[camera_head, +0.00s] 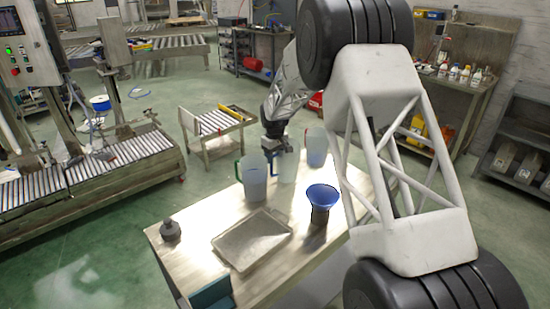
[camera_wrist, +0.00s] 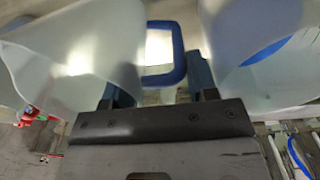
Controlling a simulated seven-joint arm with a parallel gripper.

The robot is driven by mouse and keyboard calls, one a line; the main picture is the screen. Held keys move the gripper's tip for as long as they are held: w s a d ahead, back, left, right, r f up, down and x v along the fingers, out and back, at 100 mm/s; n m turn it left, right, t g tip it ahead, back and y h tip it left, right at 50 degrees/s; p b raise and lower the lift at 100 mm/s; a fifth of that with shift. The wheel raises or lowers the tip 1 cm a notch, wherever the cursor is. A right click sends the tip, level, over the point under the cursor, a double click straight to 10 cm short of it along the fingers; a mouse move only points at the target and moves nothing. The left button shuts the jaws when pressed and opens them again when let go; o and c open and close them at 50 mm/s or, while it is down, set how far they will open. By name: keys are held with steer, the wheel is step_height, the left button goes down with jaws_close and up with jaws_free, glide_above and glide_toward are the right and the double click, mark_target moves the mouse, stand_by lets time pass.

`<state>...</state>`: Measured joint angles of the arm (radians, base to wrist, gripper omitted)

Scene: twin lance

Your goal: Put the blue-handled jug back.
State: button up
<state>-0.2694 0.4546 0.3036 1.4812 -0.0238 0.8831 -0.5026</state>
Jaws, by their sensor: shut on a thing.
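The blue-handled jug (camera_head: 287,168) is translucent and looks upright among the other jugs at the table's far end. My gripper (camera_head: 279,149) is at its top. In the wrist view the blue handle loop (camera_wrist: 180,54) lies between the two fingers of my gripper (camera_wrist: 160,88), which is shut on it. The handle joins the translucent wall (camera_wrist: 75,60) at left. I cannot tell whether the jug's base touches the table.
A green-handled jug (camera_head: 253,182) stands close on the left, another translucent jug (camera_head: 316,148) close on the right. A blue funnel (camera_head: 322,196) on a dark stand, a shallow tray (camera_head: 218,243) and a grey weight-like object (camera_head: 170,231) occupy the nearer table (camera_head: 190,260).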

steer(key=shift+f, duration=0.45)
steer(key=o, duration=1.1)
step_height(320, 180, up, 12)
steer(key=shift+s+r, duration=0.1)
steer(key=shift+s, duration=0.05)
stand_by(0.8)
